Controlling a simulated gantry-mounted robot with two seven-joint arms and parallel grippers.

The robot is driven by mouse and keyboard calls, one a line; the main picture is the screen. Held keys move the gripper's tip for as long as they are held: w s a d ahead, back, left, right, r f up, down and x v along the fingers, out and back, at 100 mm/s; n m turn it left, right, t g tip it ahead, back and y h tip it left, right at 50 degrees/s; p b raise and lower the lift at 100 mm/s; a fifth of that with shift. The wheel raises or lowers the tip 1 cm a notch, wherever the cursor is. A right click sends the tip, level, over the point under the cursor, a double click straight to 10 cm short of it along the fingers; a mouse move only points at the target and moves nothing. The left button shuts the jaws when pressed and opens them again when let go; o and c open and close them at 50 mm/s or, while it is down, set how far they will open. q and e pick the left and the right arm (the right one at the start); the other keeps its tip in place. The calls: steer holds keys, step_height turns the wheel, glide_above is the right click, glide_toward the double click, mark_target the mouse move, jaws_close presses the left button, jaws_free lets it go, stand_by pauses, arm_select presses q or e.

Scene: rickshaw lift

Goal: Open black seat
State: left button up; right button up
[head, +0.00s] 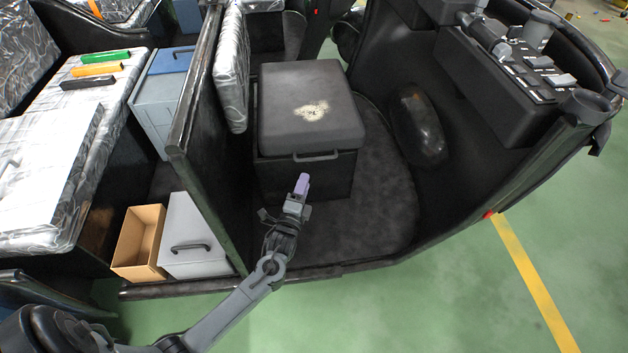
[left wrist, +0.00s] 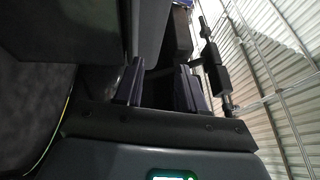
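The black seat (head: 311,108) is a box with a dark grey lid, shut, with a worn pale patch on top. A handle (head: 316,156) sits on the front edge of its lid. My left gripper (head: 302,184), with purplish fingers, is just below and in front of this handle, close to the seat's front face. In the left wrist view, its two fingers (left wrist: 160,88) stand apart with a gap between them. A dark bar shows near the gap; I cannot tell whether the fingers touch it. My right gripper is in neither view.
A black partition (head: 208,150) stands left of the seat. Beyond it are a silver bench (head: 40,190), a grey box (head: 190,235) and an open cardboard box (head: 140,242). The driver's console (head: 510,80) is at the right. Green floor (head: 450,300) in front is clear.

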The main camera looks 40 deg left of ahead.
arm_select(q)
step_height(320, 180, down, 5)
steer(key=w+b, duration=0.1)
steer(key=b, duration=0.3)
steer(key=b+x, duration=0.6)
steer(key=x, duration=0.5)
steer(key=shift+w+a+r+y, duration=0.25)
steer(key=shift+a+y, duration=0.05)
steer(key=shift+a, duration=0.15)
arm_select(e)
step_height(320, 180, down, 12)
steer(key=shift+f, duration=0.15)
arm_select(q)
steer(key=shift+c, duration=0.5)
jaws_close()
